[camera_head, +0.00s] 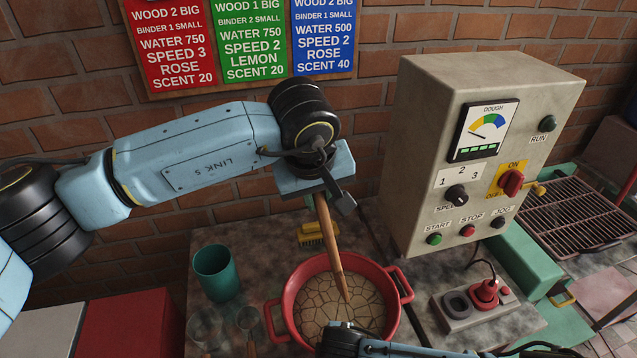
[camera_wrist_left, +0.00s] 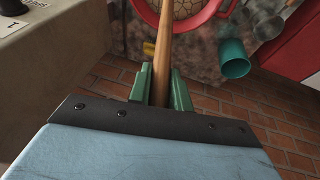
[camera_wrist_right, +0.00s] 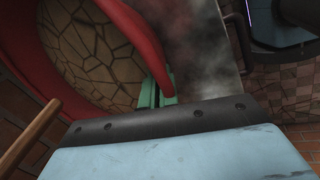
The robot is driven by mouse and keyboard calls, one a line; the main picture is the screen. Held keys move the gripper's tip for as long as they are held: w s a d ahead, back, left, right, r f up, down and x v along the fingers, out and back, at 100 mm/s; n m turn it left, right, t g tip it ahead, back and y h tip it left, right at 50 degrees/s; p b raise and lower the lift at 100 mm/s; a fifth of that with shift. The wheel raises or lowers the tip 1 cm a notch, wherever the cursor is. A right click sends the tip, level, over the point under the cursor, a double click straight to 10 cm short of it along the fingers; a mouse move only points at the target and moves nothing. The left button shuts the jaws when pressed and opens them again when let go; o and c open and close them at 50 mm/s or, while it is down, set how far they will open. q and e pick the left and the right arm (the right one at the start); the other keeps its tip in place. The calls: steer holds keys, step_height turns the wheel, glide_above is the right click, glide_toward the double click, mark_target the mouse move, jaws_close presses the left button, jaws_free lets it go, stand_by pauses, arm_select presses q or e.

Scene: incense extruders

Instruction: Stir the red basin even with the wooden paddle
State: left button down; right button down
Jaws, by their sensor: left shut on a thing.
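The red basin (camera_head: 298,277) stands on the worktop and holds a tan mass with a cracked surface. My left gripper (camera_head: 318,192) is above and behind it, shut on the wooden paddle (camera_head: 332,245). The paddle slants down into the basin, its lower end at the mass; how deep it reaches is unclear. In the left wrist view the green fingers (camera_wrist_left: 160,88) flank the shaft. In the right wrist view my right gripper (camera_wrist_right: 157,90) has its green fingers at the basin's red rim (camera_wrist_right: 150,45); whether they are closed on it is unclear.
A teal cup (camera_head: 217,272) and clear glassware (camera_head: 205,325) stand left of the basin. A yellow brush (camera_head: 316,233) lies behind it. A control box (camera_head: 440,130) and a red-plugged socket block (camera_head: 487,293) are to the right. A metal rack (camera_head: 567,222) stands farther right.

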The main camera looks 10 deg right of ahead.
mark_target(331, 244)
arm_select(q)
step_height(331, 244, down, 10)
stand_by(0.9)
stand_by(0.6)
